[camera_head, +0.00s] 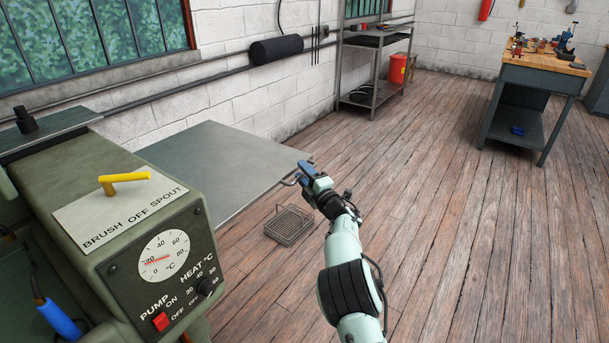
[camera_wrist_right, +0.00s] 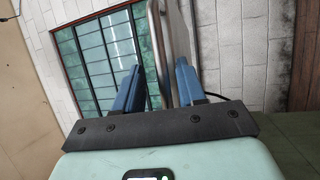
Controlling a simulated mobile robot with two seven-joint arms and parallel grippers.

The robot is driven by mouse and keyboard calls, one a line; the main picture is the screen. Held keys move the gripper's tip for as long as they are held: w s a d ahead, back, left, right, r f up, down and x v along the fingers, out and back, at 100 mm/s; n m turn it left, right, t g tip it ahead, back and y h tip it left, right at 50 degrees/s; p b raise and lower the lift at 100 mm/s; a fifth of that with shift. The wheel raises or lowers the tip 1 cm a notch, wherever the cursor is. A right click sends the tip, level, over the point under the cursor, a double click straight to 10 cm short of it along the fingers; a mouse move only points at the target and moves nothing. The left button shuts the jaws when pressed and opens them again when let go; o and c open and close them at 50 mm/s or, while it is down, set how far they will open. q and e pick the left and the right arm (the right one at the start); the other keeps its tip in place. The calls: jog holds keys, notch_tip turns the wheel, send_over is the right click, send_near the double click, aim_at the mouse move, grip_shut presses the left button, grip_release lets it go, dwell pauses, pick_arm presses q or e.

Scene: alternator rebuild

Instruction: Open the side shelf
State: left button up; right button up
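The side shelf (camera_head: 225,165) is a flat grey metal panel on the far side of the green machine. In the head view it stands out from the machine and looks roughly level. A thin bent-bar handle (camera_head: 289,182) sits at its right edge. My right gripper (camera_head: 305,171) is at that edge, by the handle. In the right wrist view its two blue fingers (camera_wrist_right: 158,85) are apart, with the handle bar (camera_wrist_right: 157,45) between them and a gap showing. The shelf (camera_wrist_right: 181,35) is seen nearly edge-on there. My left gripper is out of view.
The green machine (camera_head: 120,220) with a dial and yellow spout lever (camera_head: 124,182) fills the left. A wire basket (camera_head: 290,225) is below the shelf's right side. A metal rack (camera_head: 375,70) and a workbench (camera_head: 540,75) stand farther back. The wooden floor at right is clear.

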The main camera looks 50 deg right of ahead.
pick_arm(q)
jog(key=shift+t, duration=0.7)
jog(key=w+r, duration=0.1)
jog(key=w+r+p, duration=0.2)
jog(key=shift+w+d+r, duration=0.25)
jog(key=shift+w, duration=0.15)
pick_arm(e)
jog(key=v, duration=1.3)
jog(key=shift+s, duration=0.2)
